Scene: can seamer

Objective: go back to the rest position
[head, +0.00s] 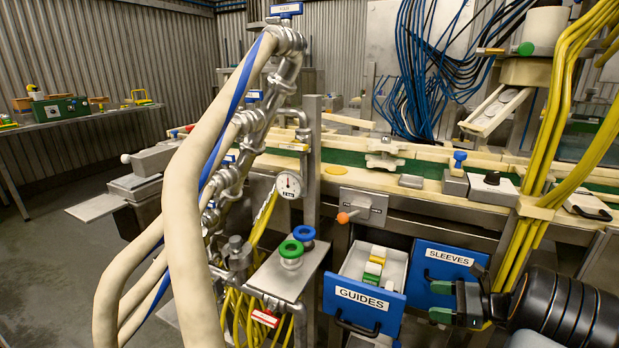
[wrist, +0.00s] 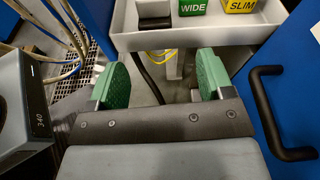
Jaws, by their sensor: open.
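My gripper (head: 441,301) is at the lower right in the head view, in front of the drawer marked SLEEVES (head: 447,258) and right of the drawer marked GUIDES (head: 362,306). In the wrist view its two green finger pads stand well apart, and the space between them (wrist: 160,80) is empty. No block touches them. The pads are just short of a pale tray (wrist: 185,36) holding a green block marked WIDE (wrist: 193,7) and a yellow block marked SLIM (wrist: 241,6).
The GUIDES drawer stands open with white, green and yellow blocks inside. A black handle (wrist: 273,115) on a blue panel is close at right in the wrist view. Thick pale hoses (head: 185,220) and yellow cables (head: 570,110) hang in front of the conveyor (head: 350,150).

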